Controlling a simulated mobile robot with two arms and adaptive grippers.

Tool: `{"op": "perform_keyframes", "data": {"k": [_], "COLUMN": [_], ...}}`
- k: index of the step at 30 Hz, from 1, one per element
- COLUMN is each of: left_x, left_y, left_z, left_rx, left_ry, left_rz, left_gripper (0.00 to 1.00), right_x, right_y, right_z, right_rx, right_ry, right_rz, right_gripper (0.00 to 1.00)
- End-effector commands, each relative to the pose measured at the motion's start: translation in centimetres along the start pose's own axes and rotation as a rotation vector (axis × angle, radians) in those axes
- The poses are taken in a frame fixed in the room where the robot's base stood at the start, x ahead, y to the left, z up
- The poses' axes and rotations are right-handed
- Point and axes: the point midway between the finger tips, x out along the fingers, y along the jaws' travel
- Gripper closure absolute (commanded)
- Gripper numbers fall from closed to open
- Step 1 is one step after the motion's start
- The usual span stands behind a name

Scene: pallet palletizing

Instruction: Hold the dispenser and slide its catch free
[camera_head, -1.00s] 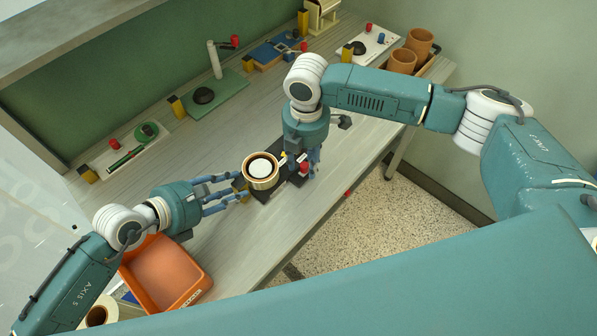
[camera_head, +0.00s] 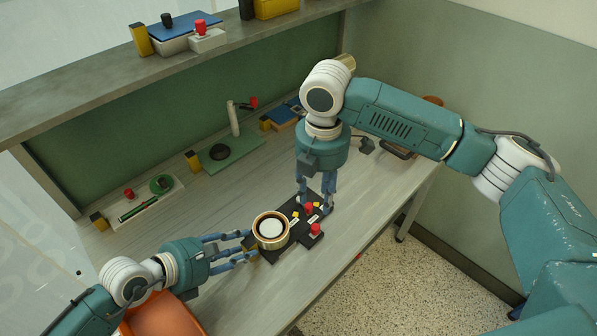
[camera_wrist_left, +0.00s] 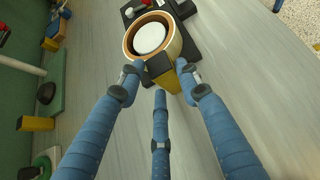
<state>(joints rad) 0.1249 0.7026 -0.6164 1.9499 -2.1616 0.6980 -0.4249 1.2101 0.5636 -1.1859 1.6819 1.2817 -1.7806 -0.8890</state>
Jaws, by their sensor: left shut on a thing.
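The dispenser (camera_head: 283,252) is a black base on the bench near its front edge. A tan ring with a white disc inside (camera_head: 270,230) stands on its left end, and red knobs (camera_head: 315,230) and small yellow parts sit on its right end. My left gripper (camera_head: 249,247) is shut on the dispenser's yellow-and-black end block (camera_wrist_left: 162,74), with fingers on both sides of it in the left wrist view. My right gripper (camera_head: 315,206) points down over the right end, its fingertips close around a red knob (camera_head: 309,208). Whether they touch it is unclear.
An orange bin (camera_head: 165,318) is partly hidden below my left arm. A shelf (camera_head: 110,75) runs above. The bench between is clear.

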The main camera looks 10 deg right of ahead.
Motion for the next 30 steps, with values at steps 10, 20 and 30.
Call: {"op": "perform_keyframes", "data": {"k": [10, 20, 30], "left_x": [0.0, 0.0, -3.2], "left_y": [0.0, 0.0, 0.0], "left_z": [-0.1, 0.0, -0.1], "left_rx": [0.002, 0.0, 0.003], "left_ry": [0.001, 0.0, 0.003], "left_rz": [0.0, 0.0, 0.001], "left_gripper": [0.99, 0.44, 0.44], "right_x": [0.0, 0.0, 0.0], "right_y": [0.0, 0.0, 0.0], "right_z": [0.0, 0.0, 0.0], "right_rx": [0.0, 0.0, 0.0], "right_ry": [0.0, 0.0, 0.0], "right_rz": [0.0, 0.0, 0.0], "right_gripper": [0.61, 0.61, 0.61]}}
